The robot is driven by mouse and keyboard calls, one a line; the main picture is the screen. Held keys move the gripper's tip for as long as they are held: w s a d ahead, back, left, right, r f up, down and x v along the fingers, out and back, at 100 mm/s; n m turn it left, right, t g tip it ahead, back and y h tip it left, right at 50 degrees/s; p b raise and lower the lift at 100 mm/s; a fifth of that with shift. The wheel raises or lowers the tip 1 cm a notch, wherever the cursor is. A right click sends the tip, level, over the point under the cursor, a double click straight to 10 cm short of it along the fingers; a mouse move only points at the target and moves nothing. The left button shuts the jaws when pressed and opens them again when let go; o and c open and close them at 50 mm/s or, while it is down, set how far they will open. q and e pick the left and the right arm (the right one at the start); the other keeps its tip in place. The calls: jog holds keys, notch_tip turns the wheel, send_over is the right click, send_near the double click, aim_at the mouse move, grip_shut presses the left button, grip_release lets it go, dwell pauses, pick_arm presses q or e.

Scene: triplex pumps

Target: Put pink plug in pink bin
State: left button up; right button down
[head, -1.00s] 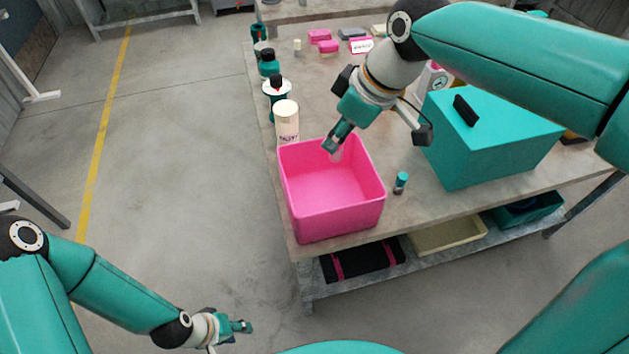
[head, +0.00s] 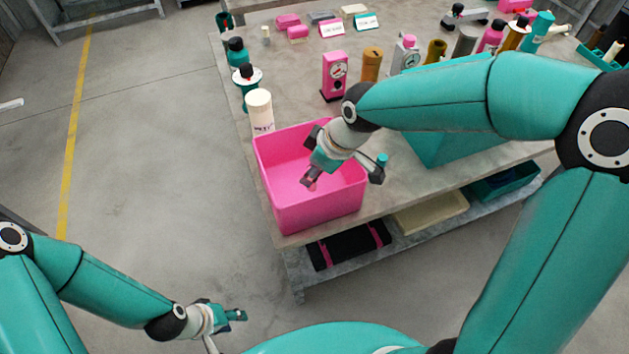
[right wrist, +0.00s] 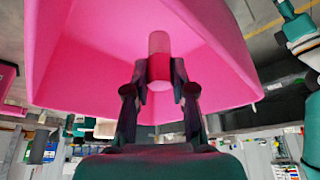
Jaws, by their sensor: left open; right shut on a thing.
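The pink bin (head: 300,214) stands open at the near left corner of the workbench. My right gripper (head: 310,184) points down into the bin's opening. In the right wrist view my right gripper (right wrist: 160,85) is shut on the pink plug (right wrist: 159,58), a short cylinder with a paler pink end, with the pink bin (right wrist: 90,50) around it. I cannot tell whether the plug touches the bin floor. In the head view the plug is mostly hidden by the fingers. My left gripper (head: 238,315) is open and empty, low over the floor, away from the bench.
A white canister (head: 259,112) stands just behind the bin, with dark teal bottles (head: 246,82) further back. A large teal box (head: 455,145) is to the right. A small teal-capped item (head: 382,160) stands between. The bench's lower shelf holds a cream tray (head: 432,212).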

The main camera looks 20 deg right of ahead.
notch_tip(320, 180, down, 4)
jog(key=shift+f, duration=0.1)
dwell(0.4)
jog(key=c, duration=1)
grip_release()
jog(key=shift+r, duration=0.25)
jog(key=v, duration=1.1)
jog(key=shift+s+d+r, duration=0.1)
jog(key=shift+s+r, duration=0.05)
jog(key=shift+r, duration=0.2)
